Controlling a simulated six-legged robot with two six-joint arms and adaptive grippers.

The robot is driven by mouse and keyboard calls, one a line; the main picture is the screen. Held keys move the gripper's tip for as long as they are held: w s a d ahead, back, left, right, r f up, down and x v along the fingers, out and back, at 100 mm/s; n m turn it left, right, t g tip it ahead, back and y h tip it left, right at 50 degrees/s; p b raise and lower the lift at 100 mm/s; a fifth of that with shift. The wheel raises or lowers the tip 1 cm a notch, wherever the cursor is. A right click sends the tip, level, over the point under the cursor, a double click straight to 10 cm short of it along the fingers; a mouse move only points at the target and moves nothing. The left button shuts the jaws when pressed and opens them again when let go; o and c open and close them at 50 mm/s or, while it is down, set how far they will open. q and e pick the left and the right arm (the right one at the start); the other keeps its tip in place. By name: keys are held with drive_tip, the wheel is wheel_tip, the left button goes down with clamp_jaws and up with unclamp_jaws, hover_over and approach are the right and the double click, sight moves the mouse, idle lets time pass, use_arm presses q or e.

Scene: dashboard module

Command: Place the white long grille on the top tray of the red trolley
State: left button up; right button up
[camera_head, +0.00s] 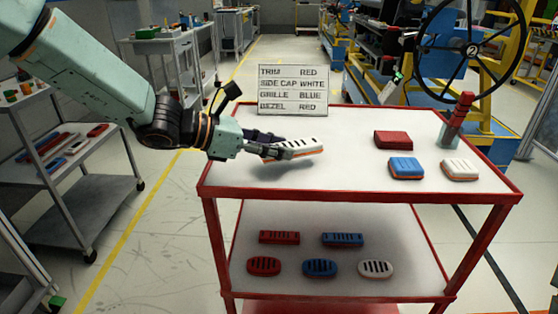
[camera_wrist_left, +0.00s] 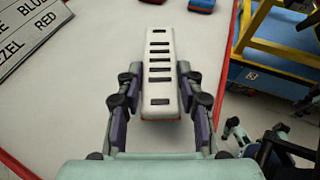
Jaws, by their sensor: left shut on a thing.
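The white long grille (camera_head: 295,147) has a row of dark slots and an orange underside edge. My left gripper (camera_head: 280,150) is shut on it, over the left back part of the red trolley's (camera_head: 360,196) white top tray (camera_head: 340,172). In the left wrist view, the grille (camera_wrist_left: 160,65) lies lengthwise between the two fingers of the gripper (camera_wrist_left: 161,88), its far end reaching beyond them. It is at or just above the tray surface; I cannot tell whether it touches. My right gripper is out of view.
A sign (camera_head: 293,89) stands at the tray's back edge. The lower shelf (camera_head: 330,290) holds several red, blue and white parts. The tray's front middle is clear.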

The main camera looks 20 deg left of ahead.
sight(276, 159)
use_arm(q)
wheel_tip(276, 159, down, 2)
drive_tip(key=shift+s+d+f+b, duration=0.15)
drive_tip(key=shift+f+b, duration=0.1)
drive_tip(key=shift+b, duration=0.2)
drive_tip(key=shift+w+f, duration=0.25)
drive_tip(key=shift+w, duration=0.1)
drive_tip(key=shift+s, duration=0.25)
drive_tip(key=o, duration=0.7)
drive_tip(key=shift+f, duration=0.1)
drive_tip(key=o, duration=0.5)
drive_tip(key=shift+w+f, duration=0.1)
drive_tip(key=shift+w, duration=0.1)
drive_tip(key=shift+c, duration=0.2)
drive_tip(key=shift+s, duration=0.15)
drive_tip(key=shift+r, duration=0.2)
